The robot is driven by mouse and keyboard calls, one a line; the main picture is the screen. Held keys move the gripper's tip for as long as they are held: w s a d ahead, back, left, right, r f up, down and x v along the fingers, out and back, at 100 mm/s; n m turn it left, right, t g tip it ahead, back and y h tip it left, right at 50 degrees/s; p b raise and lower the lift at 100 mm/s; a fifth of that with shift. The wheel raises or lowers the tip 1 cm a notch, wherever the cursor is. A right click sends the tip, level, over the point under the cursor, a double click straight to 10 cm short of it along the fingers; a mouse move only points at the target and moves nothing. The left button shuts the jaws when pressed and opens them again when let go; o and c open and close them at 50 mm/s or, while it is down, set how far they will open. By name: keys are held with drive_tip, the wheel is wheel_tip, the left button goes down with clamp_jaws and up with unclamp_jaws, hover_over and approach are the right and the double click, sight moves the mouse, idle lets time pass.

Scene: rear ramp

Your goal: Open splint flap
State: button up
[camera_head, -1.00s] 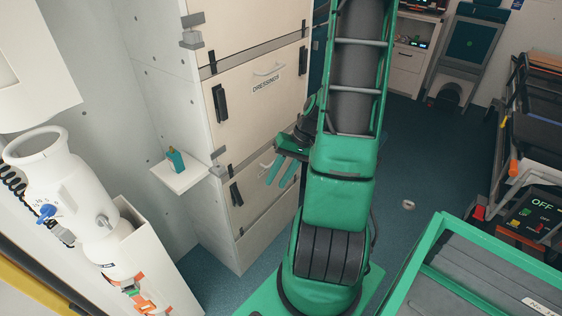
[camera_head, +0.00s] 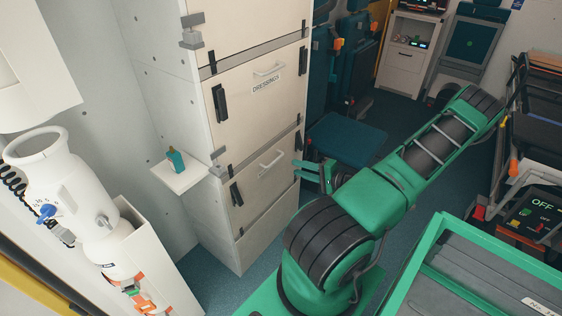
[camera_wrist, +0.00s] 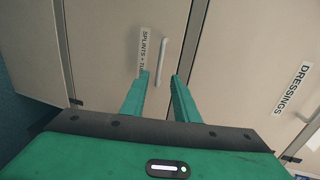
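The splint flap (camera_head: 262,180) is a cream panel below the dressings flap, and it is shut. Its pale bar handle (camera_head: 272,163) shows in the head view. In the wrist view the flap (camera_wrist: 110,45) bears a "SPLINTS" label (camera_wrist: 143,50), partly covered by a finger, beside the handle (camera_wrist: 163,58). My gripper (camera_head: 299,169) is just right of the flap in the head view. In the wrist view my gripper (camera_wrist: 160,77) is open, its two green fingers apart on either side of the handle's lower end. I cannot tell how far the tips are from the panel.
The dressings flap (camera_head: 262,95) is shut above. A small shelf (camera_head: 181,178) with a teal bottle (camera_head: 175,160) sticks out left of the cabinet. A blue seat (camera_head: 346,138) is behind my gripper. A green-framed tray (camera_head: 470,275) fills the lower right.

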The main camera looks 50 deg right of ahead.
drive_tip(key=d+x, duration=0.1)
drive_tip(key=x, duration=0.9)
drive_tip(key=shift+w+a, duration=0.25)
drive_tip(key=shift+w, duration=0.1)
